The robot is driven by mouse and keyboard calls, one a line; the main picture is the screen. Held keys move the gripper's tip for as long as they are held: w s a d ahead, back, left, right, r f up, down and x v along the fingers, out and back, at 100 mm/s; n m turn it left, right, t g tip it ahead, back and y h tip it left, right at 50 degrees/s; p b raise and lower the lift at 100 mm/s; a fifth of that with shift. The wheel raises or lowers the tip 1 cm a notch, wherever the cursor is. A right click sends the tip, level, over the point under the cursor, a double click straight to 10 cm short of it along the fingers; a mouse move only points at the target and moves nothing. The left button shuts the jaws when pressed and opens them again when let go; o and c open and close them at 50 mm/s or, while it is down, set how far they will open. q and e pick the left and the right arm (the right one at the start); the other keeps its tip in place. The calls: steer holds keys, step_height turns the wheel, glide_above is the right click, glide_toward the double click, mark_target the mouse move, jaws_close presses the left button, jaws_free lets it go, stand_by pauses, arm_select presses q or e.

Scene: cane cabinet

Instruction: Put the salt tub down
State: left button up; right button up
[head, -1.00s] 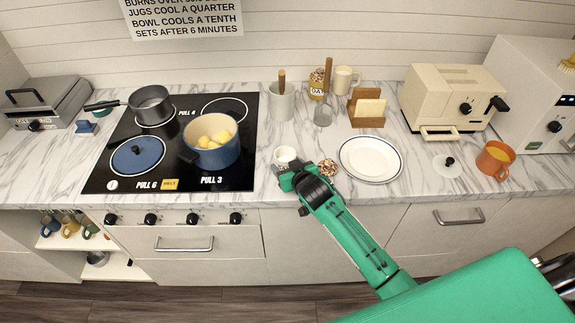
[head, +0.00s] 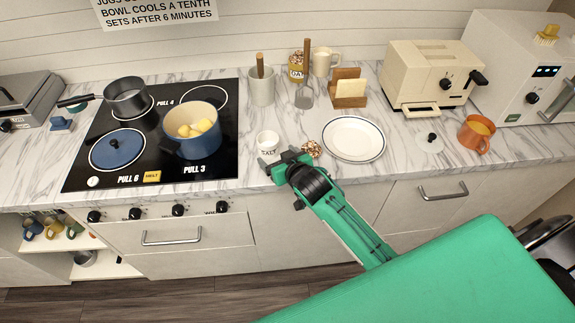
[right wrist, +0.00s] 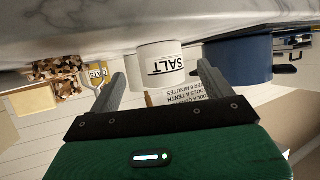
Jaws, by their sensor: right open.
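The salt tub (head: 267,141), a small white pot with a dark SALT label, stands upright on the marble counter (head: 225,205) near its front edge, right of the hob. It also shows in the right wrist view (right wrist: 160,64), which looks upside down, with its base on the counter. My right gripper (head: 285,163) is open and empty, just in front of the tub. In the right wrist view its two fingers point toward the tub, one to each side in the picture, and the tub appears clear of them. My left gripper is out of view.
A speckled round item (head: 312,149) lies close to the right gripper, beside a white plate (head: 353,139). A blue pot (head: 194,143) with yellow pieces stands on the hob (head: 100,177) to the left. A grey crock (head: 261,88) stands behind the tub.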

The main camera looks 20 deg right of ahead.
steer(key=v, duration=0.6)
steer(key=shift+s+r+b, duration=0.1)
steer(key=shift+s+b, duration=0.1)
steer(key=shift+b, duration=0.2)
steer(key=shift+s, duration=0.1)
steer(key=s+d+f+g, duration=0.1)
steer(key=s+f+g, duration=0.15)
steer(key=s, duration=0.65)
steer(key=s+f+g+h, duration=0.15)
steer(key=s+g, duration=0.25)
steer(key=s, duration=0.5)
steer(key=s+d+f+g, duration=0.1)
steer(key=s+f+g, duration=0.2)
steer(key=s, duration=0.6)
step_height(320, 180, down, 31)
steer(key=g, duration=0.2)
steer(key=s+d+f+n, duration=0.1)
steer(key=s+d+f, duration=0.2)
steer(key=s+f, duration=1.6)
steer(key=shift+s+f+g, duration=0.25)
steer(key=shift+s+g, duration=0.2)
steer(key=shift+s, duration=0.1)
